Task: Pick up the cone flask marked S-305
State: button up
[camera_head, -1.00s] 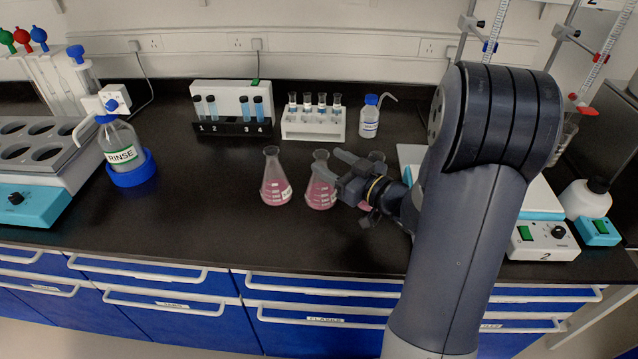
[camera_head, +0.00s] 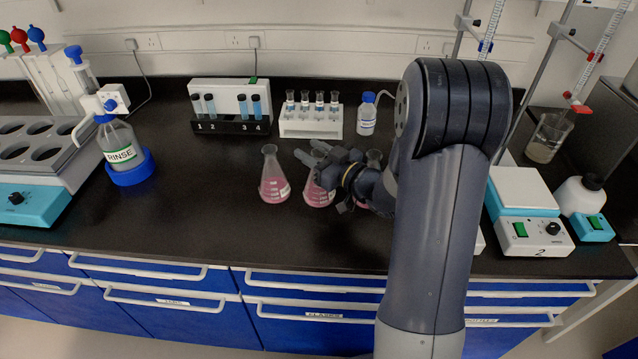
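Three cone flasks with pink liquid stand in a row on the black bench; their labels are too small to read. The left flask (camera_head: 273,178) stands clear. The middle flask (camera_head: 318,192) is partly covered by my gripper (camera_head: 307,165). The right flask (camera_head: 374,158) is mostly hidden behind my gripper and arm. My gripper points left, its fingertips near the middle flask's neck. The two fingers look spread apart, with nothing visibly held. Whether they touch the neck cannot be told.
Behind stand a vial rack (camera_head: 311,121), a numbered tube rack (camera_head: 232,126) and a wash bottle (camera_head: 367,114). The bench front left of the flasks is clear.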

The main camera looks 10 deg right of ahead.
grip_shut()
jog(key=shift+r, duration=0.15)
dwell(0.4)
